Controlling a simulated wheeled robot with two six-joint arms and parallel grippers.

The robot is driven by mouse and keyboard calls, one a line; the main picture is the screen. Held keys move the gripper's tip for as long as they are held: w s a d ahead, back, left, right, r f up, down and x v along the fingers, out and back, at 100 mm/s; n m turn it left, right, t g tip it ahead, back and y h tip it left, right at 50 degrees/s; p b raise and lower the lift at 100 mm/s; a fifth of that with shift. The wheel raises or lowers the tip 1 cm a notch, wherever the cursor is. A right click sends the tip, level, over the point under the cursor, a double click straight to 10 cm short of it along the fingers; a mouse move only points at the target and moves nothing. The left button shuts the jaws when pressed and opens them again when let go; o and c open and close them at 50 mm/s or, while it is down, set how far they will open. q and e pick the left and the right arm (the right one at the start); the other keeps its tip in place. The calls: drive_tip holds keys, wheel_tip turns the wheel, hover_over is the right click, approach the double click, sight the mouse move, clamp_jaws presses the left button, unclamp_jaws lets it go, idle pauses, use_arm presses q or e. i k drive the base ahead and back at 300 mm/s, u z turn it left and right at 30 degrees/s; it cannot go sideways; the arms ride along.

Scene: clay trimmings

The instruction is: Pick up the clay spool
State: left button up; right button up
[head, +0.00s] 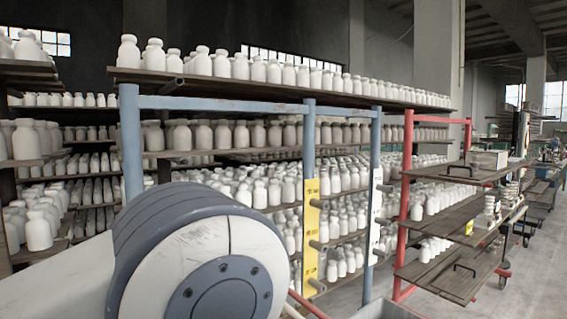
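I cannot make out a clay spool for certain in the head view. Small white stacked pieces (490,207) stand on the red cart at the right, but they are too small to identify. Neither of my grippers is in view. A large grey and white arm joint of mine fills the lower left and hides what is behind it.
A blue-framed rack (309,170) with several shelves of white bottles (232,134) stands ahead. A red-framed cart (405,210) with dark wooden shelves (465,279) stands right of it. Concrete floor (520,290) is clear at the far lower right.

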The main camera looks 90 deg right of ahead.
sight(476, 165)
drive_tip(key=u, duration=0.3)
drive_tip(key=i, duration=0.65)
drive_tip(key=z, duration=4.35)
drive_tip(key=i, duration=0.5)
drive_tip(key=z, duration=0.55)
drive_tip(key=k, duration=1.25)
drive_tip(key=z, duration=0.8)
drive_tip(key=i, duration=1.75)
drive_tip(key=z, duration=0.05)
